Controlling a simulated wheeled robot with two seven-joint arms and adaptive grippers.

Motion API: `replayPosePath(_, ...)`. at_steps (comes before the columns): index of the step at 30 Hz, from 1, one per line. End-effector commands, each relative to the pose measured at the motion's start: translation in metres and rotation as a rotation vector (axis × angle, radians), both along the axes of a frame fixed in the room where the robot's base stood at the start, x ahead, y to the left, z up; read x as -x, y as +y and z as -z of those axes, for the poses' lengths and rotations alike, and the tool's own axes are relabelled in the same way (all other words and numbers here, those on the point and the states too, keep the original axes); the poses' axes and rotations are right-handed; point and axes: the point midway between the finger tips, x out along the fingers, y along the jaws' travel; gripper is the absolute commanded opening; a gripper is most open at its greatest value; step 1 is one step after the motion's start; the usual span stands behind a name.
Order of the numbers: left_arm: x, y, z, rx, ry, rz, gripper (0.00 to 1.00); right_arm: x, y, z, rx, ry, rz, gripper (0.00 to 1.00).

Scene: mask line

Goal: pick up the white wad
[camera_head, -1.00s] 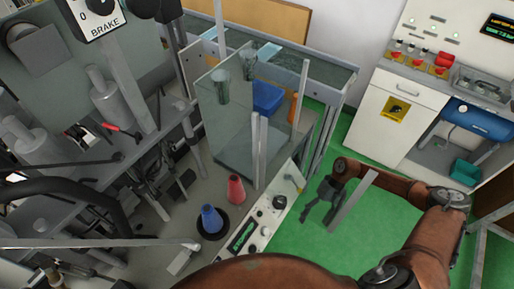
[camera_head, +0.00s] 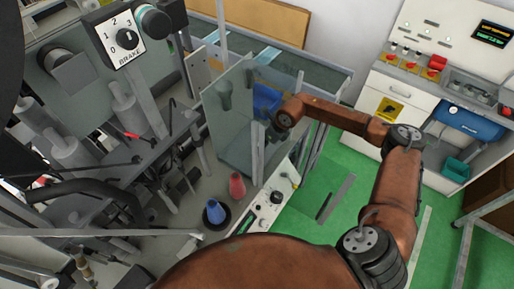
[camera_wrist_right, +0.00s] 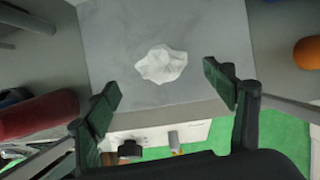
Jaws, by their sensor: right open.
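The white wad (camera_wrist_right: 162,64) is a small crumpled lump on a flat grey surface (camera_wrist_right: 110,30) in the right wrist view. My right gripper (camera_wrist_right: 163,93) is open, with one dark green finger on each side in the picture and nothing between them. The wad lies just beyond the fingertips, roughly centred between them, and does not appear to be touched. In the head view the right wrist is at the clear-panelled enclosure, and its fingers are hard to make out. The wad cannot be made out there. My left gripper is not in view.
A clear panel (camera_head: 228,115) and a blue bin (camera_head: 266,101) are close to my right wrist. In the right wrist view, a red cylinder (camera_wrist_right: 38,115) is left and an orange rounded object (camera_wrist_right: 307,53) right.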

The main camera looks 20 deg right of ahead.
Motion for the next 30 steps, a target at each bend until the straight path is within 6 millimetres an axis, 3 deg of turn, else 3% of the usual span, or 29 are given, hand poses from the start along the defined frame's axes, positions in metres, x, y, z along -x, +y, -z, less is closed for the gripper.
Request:
replayPosePath(9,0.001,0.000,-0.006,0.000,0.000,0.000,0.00,-0.015,0.006,0.037,-0.001,0.003,0.002,0.76)
replayPosePath(17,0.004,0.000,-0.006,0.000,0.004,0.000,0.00,-0.015,0.006,0.040,-0.001,0.002,0.002,0.76)
replayPosePath(30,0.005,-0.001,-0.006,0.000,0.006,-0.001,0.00,-0.015,0.006,0.039,-0.001,0.002,0.002,0.46)
